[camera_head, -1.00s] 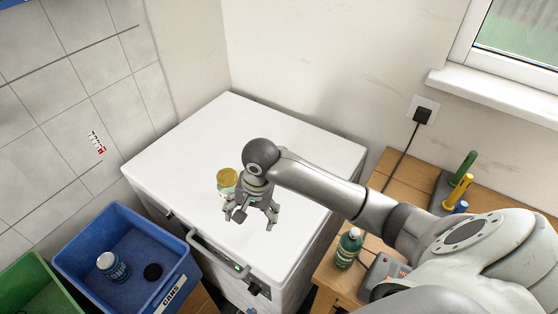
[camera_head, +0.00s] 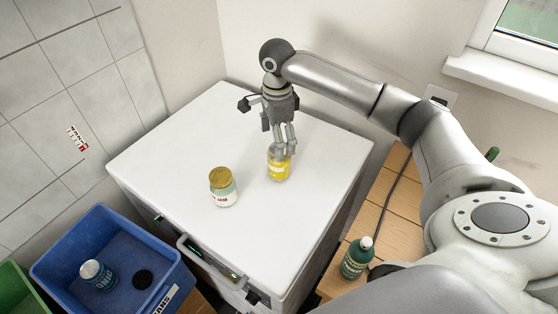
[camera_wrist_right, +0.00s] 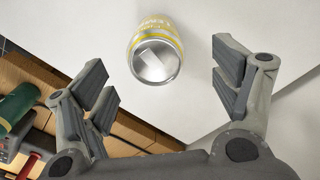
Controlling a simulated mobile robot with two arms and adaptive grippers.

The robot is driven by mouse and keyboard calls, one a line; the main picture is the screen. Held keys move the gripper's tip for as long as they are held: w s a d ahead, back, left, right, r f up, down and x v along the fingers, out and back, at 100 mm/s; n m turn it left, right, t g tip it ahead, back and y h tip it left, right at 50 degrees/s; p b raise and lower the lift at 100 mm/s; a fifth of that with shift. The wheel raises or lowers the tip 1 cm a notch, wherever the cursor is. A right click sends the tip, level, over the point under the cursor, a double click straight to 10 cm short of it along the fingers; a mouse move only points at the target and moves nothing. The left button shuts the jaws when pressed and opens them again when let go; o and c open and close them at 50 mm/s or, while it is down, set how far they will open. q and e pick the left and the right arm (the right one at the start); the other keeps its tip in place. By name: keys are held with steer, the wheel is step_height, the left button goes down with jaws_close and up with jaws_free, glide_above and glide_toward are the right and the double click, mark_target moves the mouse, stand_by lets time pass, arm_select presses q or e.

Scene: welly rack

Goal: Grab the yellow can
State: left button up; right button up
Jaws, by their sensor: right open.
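The yellow can (camera_head: 279,167) stands upright on the white chest top, right of a gold-lidded jar. In the right wrist view the can (camera_wrist_right: 155,50) shows its silver end, just beyond and between the spread fingers. My right gripper (camera_head: 267,126) is open and empty. It is beside and above the can; one finger overlaps the can's upper part in the head view, and I cannot tell if they touch. In the right wrist view the gripper's (camera_wrist_right: 163,68) jaws are wide apart. My left gripper is not in view.
The gold-lidded jar (camera_head: 222,187) stands near the can. A blue bin (camera_head: 62,252) holds a blue can (camera_head: 97,274) and a black disc. A green bottle (camera_head: 357,258) stands on the wooden bench (camera_head: 392,228). The left part of the white chest top (camera_head: 165,160) is clear.

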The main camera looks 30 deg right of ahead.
mark_target(279, 162)
steer(key=shift+d+f, duration=0.15)
steer(key=shift+f, duration=0.55)
steer(key=shift+s+f+p, duration=0.15)
steer(key=shift+f+p, duration=0.25)
steer(key=shift+f, duration=0.8)
steer(key=shift+s+f+p, duration=0.15)
steer(key=shift+f+p, duration=0.2)
steer(key=shift+f, duration=0.8)
steer(key=c, duration=0.9)
